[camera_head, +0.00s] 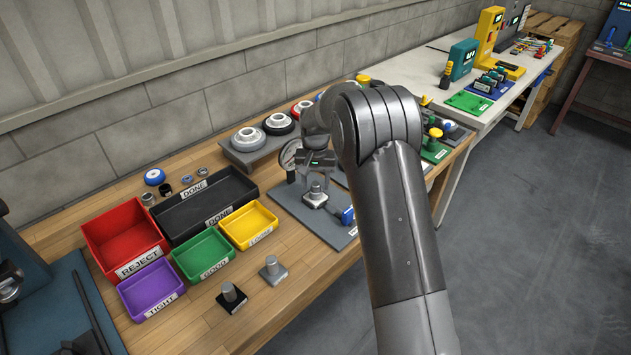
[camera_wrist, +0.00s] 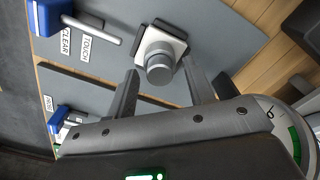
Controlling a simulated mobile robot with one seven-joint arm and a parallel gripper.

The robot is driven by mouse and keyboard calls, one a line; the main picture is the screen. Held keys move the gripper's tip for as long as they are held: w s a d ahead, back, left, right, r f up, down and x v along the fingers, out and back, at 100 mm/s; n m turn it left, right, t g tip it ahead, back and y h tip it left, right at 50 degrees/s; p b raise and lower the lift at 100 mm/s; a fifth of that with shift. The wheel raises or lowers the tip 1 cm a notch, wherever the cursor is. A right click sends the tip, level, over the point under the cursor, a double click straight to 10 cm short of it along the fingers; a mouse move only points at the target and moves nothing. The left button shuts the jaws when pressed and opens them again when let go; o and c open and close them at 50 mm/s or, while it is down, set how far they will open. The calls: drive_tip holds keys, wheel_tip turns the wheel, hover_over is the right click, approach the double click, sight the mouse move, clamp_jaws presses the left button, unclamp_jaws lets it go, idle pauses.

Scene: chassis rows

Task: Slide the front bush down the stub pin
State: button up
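The stub pin (camera_head: 316,189) stands upright on a square metal base on the grey plate below my gripper. In the wrist view the pin (camera_wrist: 159,70) is a grey cylinder on a light square block, between and beyond my fingertips. My gripper (camera_head: 316,168) is above it; in the wrist view its two fingers (camera_wrist: 160,80) are spread, with nothing clearly held. Small rings that may be bushes lie behind the trays: a dark one (camera_head: 148,198), a black one (camera_head: 165,190) and a silver one (camera_head: 202,172). I cannot tell which is the front bush, or whether one sits on the pin.
A dial gauge (camera_head: 290,157) stands close left of my gripper. A blue block (camera_head: 347,215) and a lever (camera_wrist: 90,28) lie beside the pin. Two more pins on bases (camera_head: 231,294) (camera_head: 272,267) stand near the front edge. Labelled trays (camera_head: 128,240) fill the left.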

drive_tip(key=shift+o, duration=1.1)
wheel_tip(320, 180, up, 11)
drive_tip(key=shift+f, duration=0.1)
